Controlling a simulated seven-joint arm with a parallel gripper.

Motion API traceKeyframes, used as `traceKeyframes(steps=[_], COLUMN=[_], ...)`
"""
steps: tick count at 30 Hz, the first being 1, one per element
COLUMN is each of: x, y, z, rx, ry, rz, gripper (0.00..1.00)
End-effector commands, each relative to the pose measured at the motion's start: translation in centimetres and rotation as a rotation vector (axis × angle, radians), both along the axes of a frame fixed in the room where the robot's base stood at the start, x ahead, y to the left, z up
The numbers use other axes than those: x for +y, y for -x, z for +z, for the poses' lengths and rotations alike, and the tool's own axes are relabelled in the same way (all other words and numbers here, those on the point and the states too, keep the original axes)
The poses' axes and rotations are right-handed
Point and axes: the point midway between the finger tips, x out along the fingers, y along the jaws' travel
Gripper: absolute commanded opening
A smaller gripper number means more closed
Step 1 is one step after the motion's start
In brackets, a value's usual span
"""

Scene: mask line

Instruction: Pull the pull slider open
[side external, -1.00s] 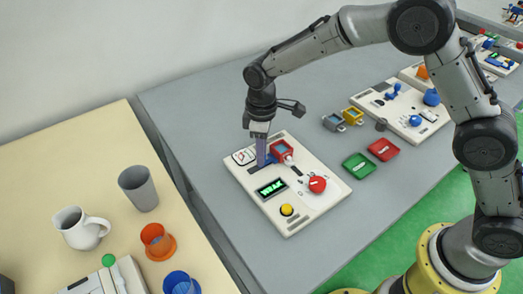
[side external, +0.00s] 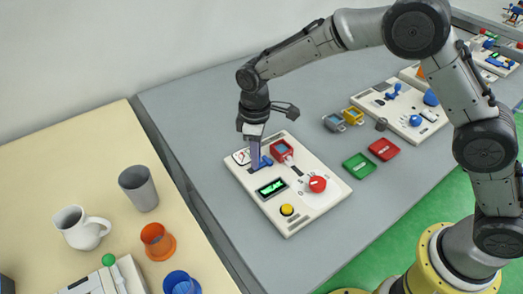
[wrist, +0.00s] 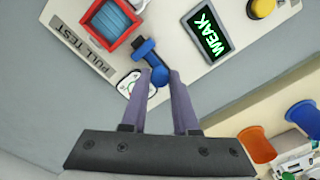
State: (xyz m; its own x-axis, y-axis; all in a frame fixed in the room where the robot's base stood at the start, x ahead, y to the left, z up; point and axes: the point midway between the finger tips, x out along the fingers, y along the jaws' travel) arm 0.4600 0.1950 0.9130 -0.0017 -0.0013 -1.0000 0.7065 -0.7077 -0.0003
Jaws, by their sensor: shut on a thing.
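The pull slider is a blue handle (wrist: 147,50) with a round knob end on the white test panel (wrist: 240,60). In the side view the blue slider (side external: 265,162) lies beside a red box on the panel. My gripper (wrist: 160,78) is shut on the knob end of the slider, with one purple-grey finger on each side. In the side view my gripper (side external: 255,166) reaches down to the panel's upper left edge. The fingers partly hide the slider there. A "PULL TEST" label (wrist: 83,50) is printed near it.
A green-lit display (wrist: 208,32) reads "WEAK". The red box (side external: 282,150), a red knob (side external: 317,184) and a yellow button (side external: 286,210) stand on the panel. Green (side external: 359,166) and red (side external: 384,149) trays lie to the right. Grey table is free left of the panel.

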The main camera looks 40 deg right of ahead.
Motion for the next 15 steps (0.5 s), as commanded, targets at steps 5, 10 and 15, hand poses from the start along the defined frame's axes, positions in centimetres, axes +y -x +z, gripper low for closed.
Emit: traceKeyframes(steps=[5,10,15], x=[1.67,1.8,1.73], y=[-0.07,-0.07,-0.06], z=[0.15,0.16,0.14], rx=[-0.006,-0.006,-0.005], ry=[-0.004,-0.008,-0.006], rz=[0.002,0.001,0.001], gripper=[0.0,0.0,0.57])
